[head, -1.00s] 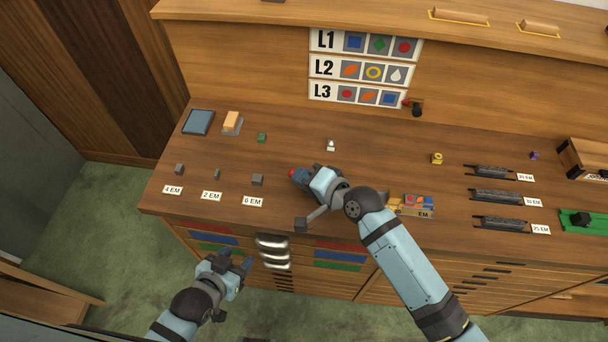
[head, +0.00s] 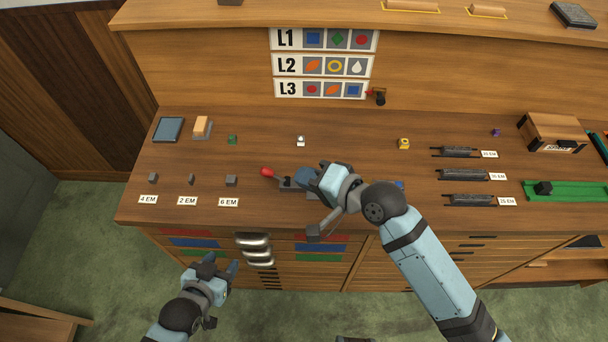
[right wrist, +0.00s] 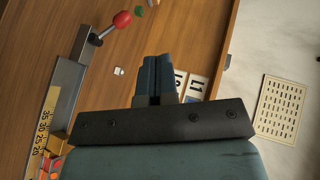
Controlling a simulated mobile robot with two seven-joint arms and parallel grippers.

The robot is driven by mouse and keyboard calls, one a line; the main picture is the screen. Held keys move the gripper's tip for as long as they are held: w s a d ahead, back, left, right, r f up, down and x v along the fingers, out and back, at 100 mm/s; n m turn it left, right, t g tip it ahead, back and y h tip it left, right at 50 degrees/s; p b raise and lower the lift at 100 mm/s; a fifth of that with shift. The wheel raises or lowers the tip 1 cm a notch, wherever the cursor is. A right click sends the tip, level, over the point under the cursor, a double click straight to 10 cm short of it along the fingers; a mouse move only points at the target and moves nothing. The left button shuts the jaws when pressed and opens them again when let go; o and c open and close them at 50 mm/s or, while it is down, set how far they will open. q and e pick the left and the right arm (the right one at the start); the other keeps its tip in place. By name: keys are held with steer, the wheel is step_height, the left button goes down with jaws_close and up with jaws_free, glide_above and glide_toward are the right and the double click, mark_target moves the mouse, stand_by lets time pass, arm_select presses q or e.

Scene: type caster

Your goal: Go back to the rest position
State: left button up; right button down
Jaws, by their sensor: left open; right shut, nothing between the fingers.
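My right gripper (head: 326,172) hangs above the middle of the workbench (head: 250,205), right of a red-knobbed lever (head: 267,172). In the right wrist view its blue fingers (right wrist: 158,80) are closed together with nothing between them. The red knob (right wrist: 122,19) and its metal bar show there at the upper left, apart from the fingers. My left gripper (head: 222,268) is open and empty, low in front of the drawers. My right forearm and wrist hide part of the bench and the device with the lever.
The sign board (head: 322,65) stands on the back panel. Small grey blocks with labels lie at the left; a white piece (head: 301,141) and a yellow piece (head: 404,143) lie further back. Dark slotted racks (head: 466,175), a wooden box (head: 550,132) and a green tray (head: 570,190) are right.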

stand_by(0.3)
steer(key=s+d+f+n+t+h, duration=0.1)
steer(key=s+d+f+n+h, duration=0.2)
steer(key=s+d+f, duration=0.3)
steer(key=s+d+f+n+t+h, duration=0.2)
steer(key=s+d+f+n+h, duration=0.2)
steer(key=d+f, duration=0.9)
steer(key=s+d+h, duration=0.1)
steer(key=s, duration=0.1)
steer(key=shift+s+d+h, duration=0.25)
steer(key=shift+s+h, duration=0.15)
